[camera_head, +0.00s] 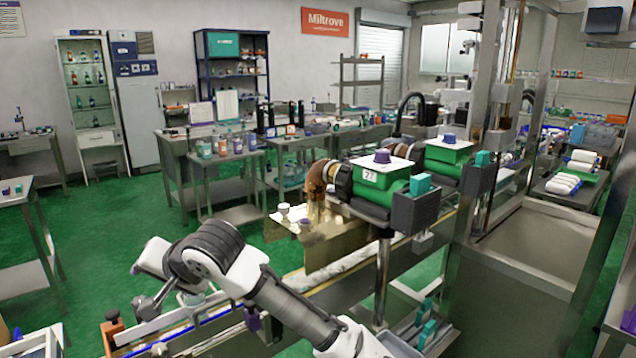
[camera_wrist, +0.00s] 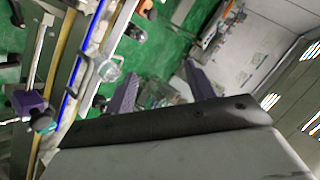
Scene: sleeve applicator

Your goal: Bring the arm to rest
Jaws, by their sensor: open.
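My arm (camera_head: 290,308), white with dark joints, reaches from the bottom middle of the head view up and left, over the near end of the conveyor line. My gripper (camera_wrist: 160,69) shows in the wrist view with its two purple-grey fingers well apart. Nothing is held between them; green floor shows through the gap. I cannot make out the gripper clearly in the head view. The fingers appear apart from the rails beside them.
A conveyor with a blue-edged rail (camera_wrist: 86,62) runs close on the left in the wrist view. Green machine heads (camera_head: 380,185) stand right of my arm, beside a metal frame (camera_head: 485,130). A table with bottles (camera_head: 225,155) stands farther back. Open green floor (camera_head: 100,235) lies left.

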